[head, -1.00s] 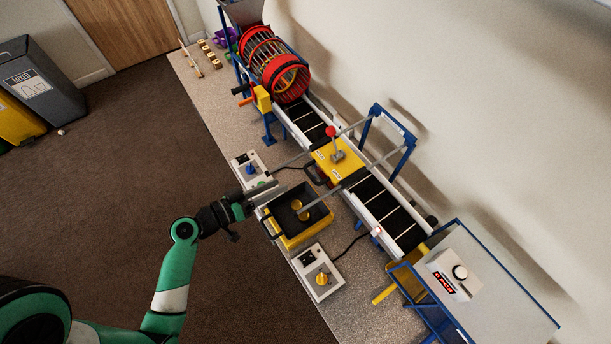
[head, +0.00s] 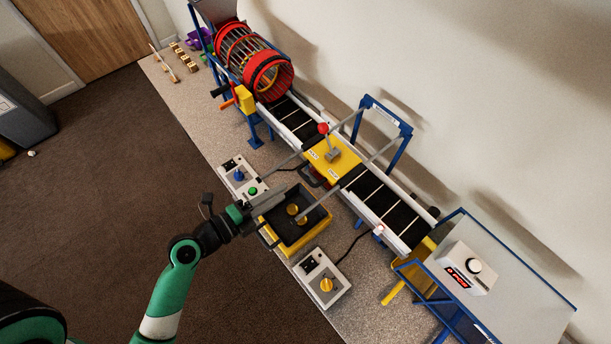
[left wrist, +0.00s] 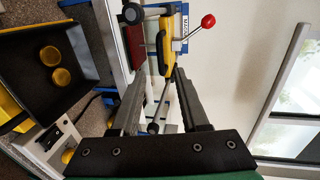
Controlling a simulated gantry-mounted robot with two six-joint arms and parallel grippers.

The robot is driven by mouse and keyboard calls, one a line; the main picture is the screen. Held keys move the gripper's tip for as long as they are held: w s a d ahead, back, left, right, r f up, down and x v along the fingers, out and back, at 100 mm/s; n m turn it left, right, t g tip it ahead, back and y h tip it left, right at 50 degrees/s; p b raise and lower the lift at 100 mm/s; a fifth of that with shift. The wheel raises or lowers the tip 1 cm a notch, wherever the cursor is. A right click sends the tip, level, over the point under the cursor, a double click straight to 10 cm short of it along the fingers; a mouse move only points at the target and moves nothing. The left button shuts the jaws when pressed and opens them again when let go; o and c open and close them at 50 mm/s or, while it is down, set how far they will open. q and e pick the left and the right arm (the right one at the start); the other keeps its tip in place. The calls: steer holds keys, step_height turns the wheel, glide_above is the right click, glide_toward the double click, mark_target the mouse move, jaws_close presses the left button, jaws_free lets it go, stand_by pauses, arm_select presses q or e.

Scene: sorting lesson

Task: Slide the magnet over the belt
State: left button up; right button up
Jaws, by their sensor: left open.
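The magnet (head: 335,157) is a yellow plate with a red-knobbed lever. It sits on two grey rails across the black belt (head: 380,203) in the head view. In the left wrist view the magnet (left wrist: 171,45) shows edge-on, beyond the fingertips, its red knob to the right. A dark handle (head: 312,177) is on its near side. My left gripper (head: 281,200) is open and empty, short of the magnet, above the yellow tray's far left edge. In the left wrist view a grey rail with a black end appears between the fingers (left wrist: 155,82). My right gripper is out of view.
The yellow tray (head: 284,248) with a black inside holds two gold discs (head: 297,214). Control boxes stand on either side of it, one with blue and green buttons (head: 243,180), one with a yellow knob (head: 323,280). A red drum (head: 254,60) stands at the belt's far end.

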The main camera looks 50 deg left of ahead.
mark_target(306, 177)
arm_select(q)
steer(key=p+x, duration=0.1)
steer(key=x, duration=0.8)
steer(key=shift+w+d, duration=0.1)
steer(key=shift+w, duration=0.25)
jaws_close()
stand_by(0.8)
